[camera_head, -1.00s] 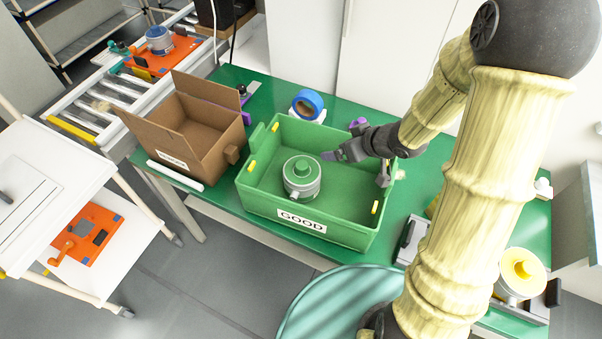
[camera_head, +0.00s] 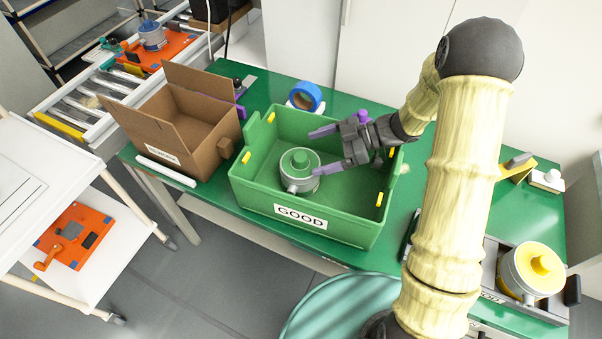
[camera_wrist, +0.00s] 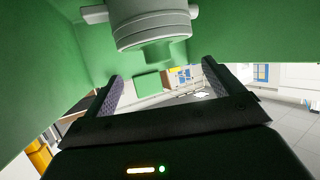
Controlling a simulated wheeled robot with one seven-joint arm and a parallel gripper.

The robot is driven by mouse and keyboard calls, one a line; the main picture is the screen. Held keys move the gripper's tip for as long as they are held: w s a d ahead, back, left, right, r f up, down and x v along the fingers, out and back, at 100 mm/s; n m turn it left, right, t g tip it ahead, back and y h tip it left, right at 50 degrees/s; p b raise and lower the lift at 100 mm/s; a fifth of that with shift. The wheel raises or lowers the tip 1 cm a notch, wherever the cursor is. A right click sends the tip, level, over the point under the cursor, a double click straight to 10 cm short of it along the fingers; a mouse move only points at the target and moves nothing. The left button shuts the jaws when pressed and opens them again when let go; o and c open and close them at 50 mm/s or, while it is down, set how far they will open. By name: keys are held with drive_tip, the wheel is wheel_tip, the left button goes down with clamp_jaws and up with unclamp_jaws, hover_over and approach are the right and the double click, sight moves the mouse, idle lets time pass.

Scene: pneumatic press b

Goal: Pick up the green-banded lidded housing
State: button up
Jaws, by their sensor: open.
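The green-banded lidded housing (camera_head: 299,171) is a grey round body with a green lid and knob. It stands upright inside the green bin (camera_head: 345,229) labelled GOOD, left of the bin's middle. In the wrist view the housing (camera_wrist: 152,25) shows at the top centre, its grey body above the fingertips and its green knob partly in shadow. My gripper (camera_head: 325,148) is open and empty over the bin, its two fingers pointing left towards the housing. One finger lies behind the housing and the other close to its right side. I cannot tell whether that finger touches it.
An open cardboard box (camera_head: 180,135) stands left of the bin. Blue tape (camera_head: 305,97) is behind the bin. A yellow-topped housing (camera_head: 533,268) sits in a fixture at the right. A conveyor with a blue-topped housing (camera_head: 151,36) is at the back left.

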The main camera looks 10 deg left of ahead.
sight(293, 161)
drive_tip(key=shift+x, duration=1.15)
drive_tip(key=x, duration=0.5)
drive_tip(key=shift+w+a+f, duration=0.15)
drive_tip(key=shift+w+f, duration=0.05)
drive_tip(key=shift+s, duration=0.15)
drive_tip(key=shift+c, duration=0.4)
drive_tip(key=shift+d, duration=0.25)
clamp_jaws()
